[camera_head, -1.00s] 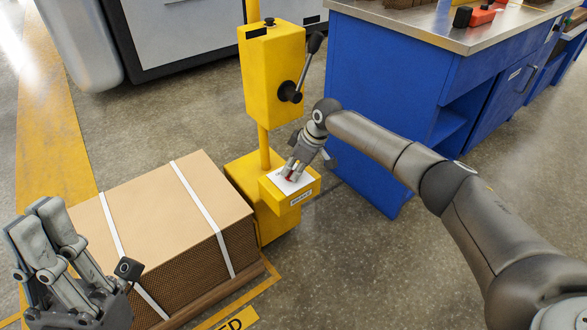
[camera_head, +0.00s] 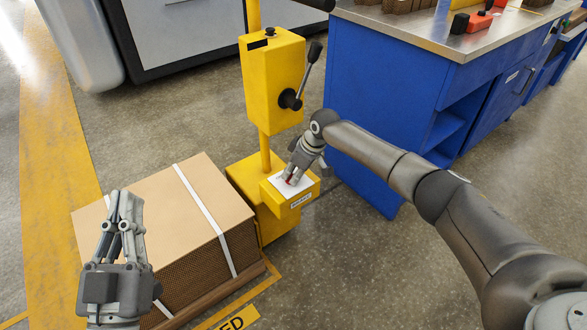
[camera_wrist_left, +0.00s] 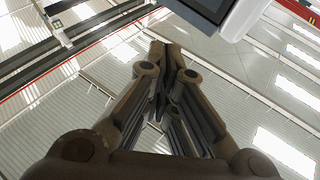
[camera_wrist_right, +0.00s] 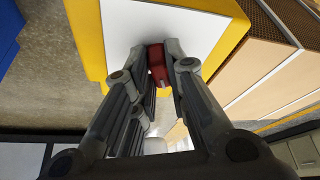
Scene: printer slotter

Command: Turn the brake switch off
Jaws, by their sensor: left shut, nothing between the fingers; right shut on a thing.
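The brake switch is a small red piece (camera_wrist_right: 157,62) on a white plate (camera_wrist_right: 125,22) in the right wrist view. The plate tops a low yellow box (camera_head: 311,187) at the foot of a yellow post in the head view. My right gripper (camera_wrist_right: 161,55) is shut on the red switch, a finger on each side of it. In the head view the right gripper (camera_head: 290,178) points down at the plate and hides most of the switch. My left gripper (camera_head: 126,195) is shut and empty, pointing up in front of the cardboard stack; its fingertips (camera_wrist_left: 165,47) meet in the left wrist view.
A yellow control box (camera_head: 273,80) with a black-knobbed lever (camera_head: 307,75) stands above the switch. A strapped cardboard stack (camera_head: 165,195) is to the left. A blue workbench (camera_head: 385,120) stands right. Open floor (camera_head: 360,270) lies in front.

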